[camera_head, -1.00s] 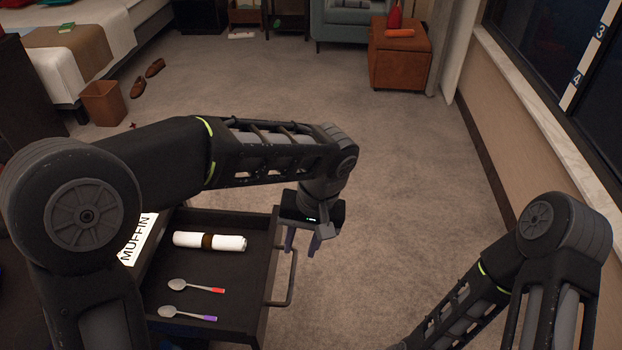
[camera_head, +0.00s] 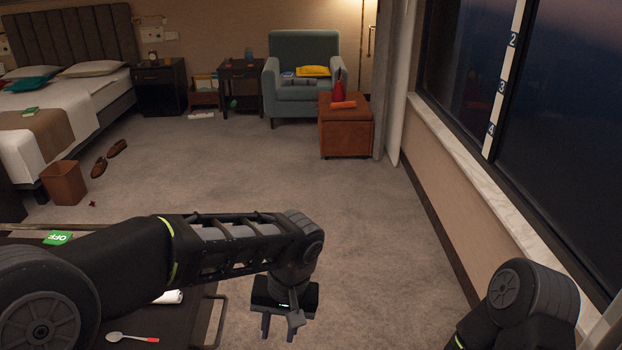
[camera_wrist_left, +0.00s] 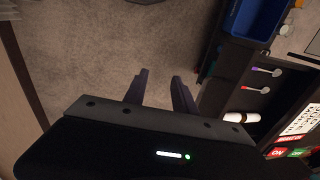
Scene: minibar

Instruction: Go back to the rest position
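My left gripper (camera_head: 279,325) hangs fingers-down over the carpet, to the right of the open drawer (camera_head: 208,325) and its handle. Its two fingers are apart with nothing between them. In the left wrist view the gripper (camera_wrist_left: 160,90) also shows a clear gap over bare carpet. My right arm (camera_head: 530,300) shows at the lower right; its gripper is out of the picture.
The drawer holds a rolled white napkin (camera_head: 168,297) and a red-tipped spoon (camera_head: 132,338). The left wrist view also shows a purple-tipped spoon (camera_wrist_left: 265,71) and a blue bin (camera_wrist_left: 232,22). A window wall (camera_head: 455,170) stands at right. Carpet ahead is clear.

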